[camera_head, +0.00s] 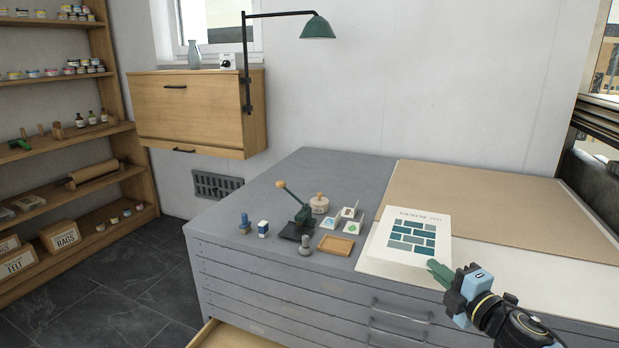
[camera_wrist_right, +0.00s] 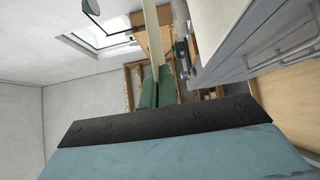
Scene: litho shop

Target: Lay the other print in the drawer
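The print (camera_head: 411,215), a white sheet with teal and grey brick shapes and a line of upside-down lettering, is at the right front of the grey flat-file cabinet (camera_head: 260,185). My right gripper (camera_head: 440,272) has its green fingers closed at the print's near right corner. In the right wrist view the sheet (camera_wrist_right: 152,35) shows edge-on, running between the fingers (camera_wrist_right: 157,88). The print appears raised over the pale cabinet-top surface; its exact height is unclear. A wooden drawer (camera_head: 232,337) stands open low on the cabinet, only partly in view. My left gripper is out of view.
On the cabinet top stand a small green lever press (camera_head: 300,205), stamps (camera_head: 263,229), small cards (camera_head: 349,212) and a wooden tray (camera_head: 336,245). A tan board (camera_head: 480,200) lies behind the print. Closed drawers with handles (camera_head: 400,309) are above the open one.

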